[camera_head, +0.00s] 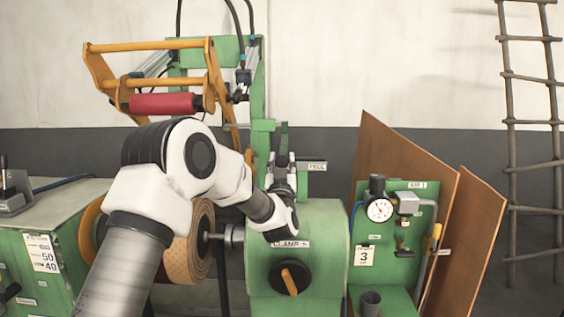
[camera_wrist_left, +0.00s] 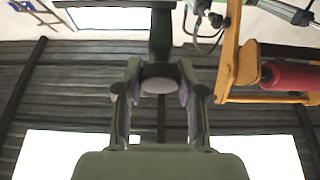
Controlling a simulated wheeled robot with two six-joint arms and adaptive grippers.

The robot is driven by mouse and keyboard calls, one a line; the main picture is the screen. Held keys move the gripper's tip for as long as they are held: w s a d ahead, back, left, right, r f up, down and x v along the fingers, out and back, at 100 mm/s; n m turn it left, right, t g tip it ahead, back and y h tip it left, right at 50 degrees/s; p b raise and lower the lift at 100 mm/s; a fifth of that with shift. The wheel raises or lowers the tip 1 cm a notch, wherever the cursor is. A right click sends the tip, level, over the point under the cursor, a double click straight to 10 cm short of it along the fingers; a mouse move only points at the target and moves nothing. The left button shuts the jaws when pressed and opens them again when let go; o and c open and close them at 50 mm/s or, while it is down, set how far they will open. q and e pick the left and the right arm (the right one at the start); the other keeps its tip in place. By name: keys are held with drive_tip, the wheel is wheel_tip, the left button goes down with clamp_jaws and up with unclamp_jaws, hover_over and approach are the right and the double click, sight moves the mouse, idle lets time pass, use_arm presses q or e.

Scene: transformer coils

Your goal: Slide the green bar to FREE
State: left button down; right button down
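The green bar (camera_head: 284,137) stands upright above the green machine in the head view. In the left wrist view the green bar (camera_wrist_left: 160,40) shows with its round end toward me, between the two fingers. My left gripper (camera_head: 282,165) comes at it from below. In the left wrist view the fingertips of the left gripper (camera_wrist_left: 158,70) lie close against both sides of the bar and look shut on it. A small plate (camera_head: 317,166) beside the bar seems to read FREE. A CLAMP label (camera_head: 290,244) is lower on the housing. My right gripper is not in view.
A round housing with an orange-handled knob (camera_head: 290,278) is below my left gripper. An orange frame with a red roller (camera_head: 165,103) stands at upper left. A green gauge panel (camera_head: 385,240) and leaning brown boards (camera_head: 405,165) are at right.

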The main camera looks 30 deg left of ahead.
use_arm(q)
drive_tip(key=shift+w+d+f, duration=0.1)
drive_tip(key=shift+w+d, duration=0.1)
drive_tip(key=shift+d, duration=0.15)
drive_tip(key=w+d+b, duration=0.2)
drive_tip(key=w+d, duration=0.3)
drive_tip(key=d, duration=0.3)
drive_tip(key=shift+r, duration=0.2)
drive_tip(key=c, duration=0.8)
unclamp_jaws()
drive_tip(key=shift+o, duration=0.4)
drive_tip(key=shift+w+f, duration=0.2)
drive_tip(key=shift+w, duration=0.05)
drive_tip(key=v, duration=1.2)
